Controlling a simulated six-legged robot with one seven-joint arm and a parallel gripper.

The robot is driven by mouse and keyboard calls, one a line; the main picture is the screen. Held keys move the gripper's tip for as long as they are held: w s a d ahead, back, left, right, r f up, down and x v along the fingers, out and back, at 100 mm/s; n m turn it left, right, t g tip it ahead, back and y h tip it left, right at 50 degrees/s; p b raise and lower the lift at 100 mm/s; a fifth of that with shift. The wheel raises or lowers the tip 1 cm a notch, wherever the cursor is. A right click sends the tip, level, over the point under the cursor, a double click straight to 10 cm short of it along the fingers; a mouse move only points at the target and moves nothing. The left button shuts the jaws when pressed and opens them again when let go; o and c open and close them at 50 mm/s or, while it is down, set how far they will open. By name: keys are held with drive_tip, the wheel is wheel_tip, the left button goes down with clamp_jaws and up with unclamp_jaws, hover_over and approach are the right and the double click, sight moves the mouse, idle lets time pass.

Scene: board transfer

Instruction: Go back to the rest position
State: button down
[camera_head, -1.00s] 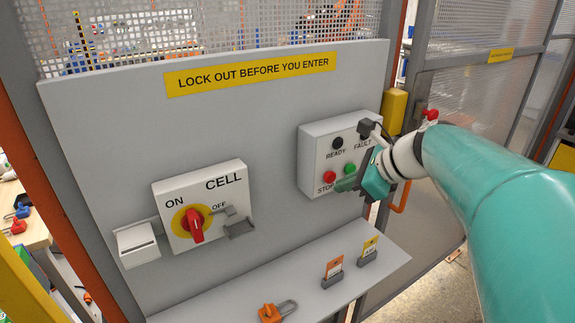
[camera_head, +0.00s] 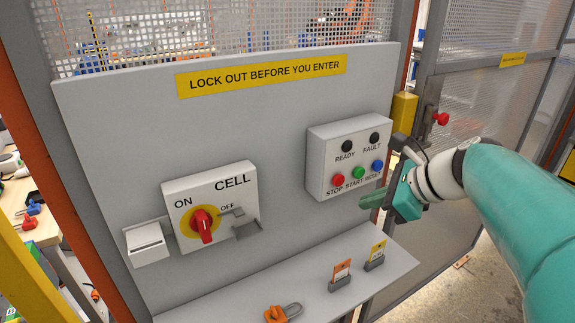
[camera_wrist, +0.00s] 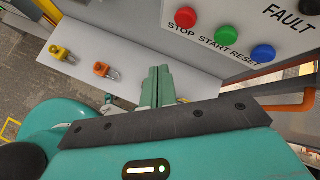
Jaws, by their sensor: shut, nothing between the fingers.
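My gripper (camera_head: 368,201) is shut and empty. It hangs in front of the board, just below and to the right of the button box (camera_head: 345,158). In the wrist view my gripper's closed fingers (camera_wrist: 157,87) point toward the board's shelf, apart from the buttons. The box carries a red STOP button (camera_head: 338,180), a green START button (camera_head: 358,172) and a blue RESET button (camera_head: 377,165). Its READY and FAULT lamps look dark. The CELL switch (camera_head: 202,225) has a red handle on a yellow disc, pointing roughly downward.
The grey board (camera_head: 270,120) has a shelf (camera_head: 310,262) with an orange padlock (camera_head: 283,312) and two tags, orange (camera_head: 342,270) and yellow (camera_head: 378,250). A white holder (camera_head: 147,243) is left of the switch. A mesh door (camera_head: 490,110) stands at the right.

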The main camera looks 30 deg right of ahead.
idle(0.4)
drive_tip(key=s+a+f+n+g+h, duration=0.1)
drive_tip(key=a+f+n, duration=0.3)
drive_tip(key=a+n, duration=0.7)
drive_tip(key=s+a+f+n+g+h, duration=0.1)
drive_tip(key=a+f+n+g+h, duration=0.1)
drive_tip(key=a+n, duration=1)
drive_tip(key=f+n, duration=0.1)
drive_tip(key=n, duration=0.4)
drive_tip(key=shift+s+f, duration=0.25)
drive_tip(key=shift+f, duration=0.15)
drive_tip(key=c, duration=2.2)
unclamp_jaws()
drive_tip(key=shift+a, duration=0.1)
